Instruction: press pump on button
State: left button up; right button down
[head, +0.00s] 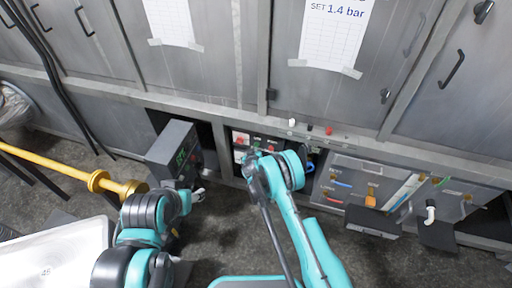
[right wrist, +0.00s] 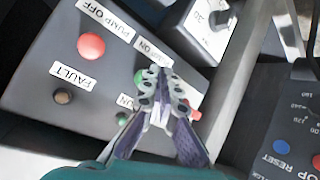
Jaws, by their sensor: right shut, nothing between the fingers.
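In the right wrist view a dark grey control panel (right wrist: 40,85) carries labelled controls. The green pump on button (right wrist: 138,77) shows beside its partly covered "PUMP ON" label (right wrist: 152,50). My right gripper (right wrist: 160,75) is shut and empty, its tips just beside the green button; whether they touch it I cannot tell. The red pump off button (right wrist: 91,46) is at upper left. In the head view my right gripper (head: 251,158) is in front of the panel (head: 240,142) low in the cabinet. My left gripper (head: 196,192) is small and its jaws are unclear.
A fault lamp (right wrist: 62,96) and a green lamp (right wrist: 122,118) are on the panel. A white dial plate (right wrist: 210,25) is beyond the gripper. A reset panel (right wrist: 290,130) stands right. In the head view a grey display box (head: 172,148) is left and a yellow bar (head: 60,170) further left.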

jog(key=shift+w+d, duration=0.15)
jog(key=shift+w, duration=0.35)
dwell(0.7)
jog(key=shift+s, duration=0.1)
jog(key=shift+s+a, duration=0.3)
jog(key=shift+s, duration=0.5)
jog(key=s, duration=0.1)
jog(key=s+a, duration=0.1)
jog(key=s, duration=0.2)
jog(key=shift+s+a, duration=0.25)
jog(key=shift+s, duration=0.15)
dwell(0.7)
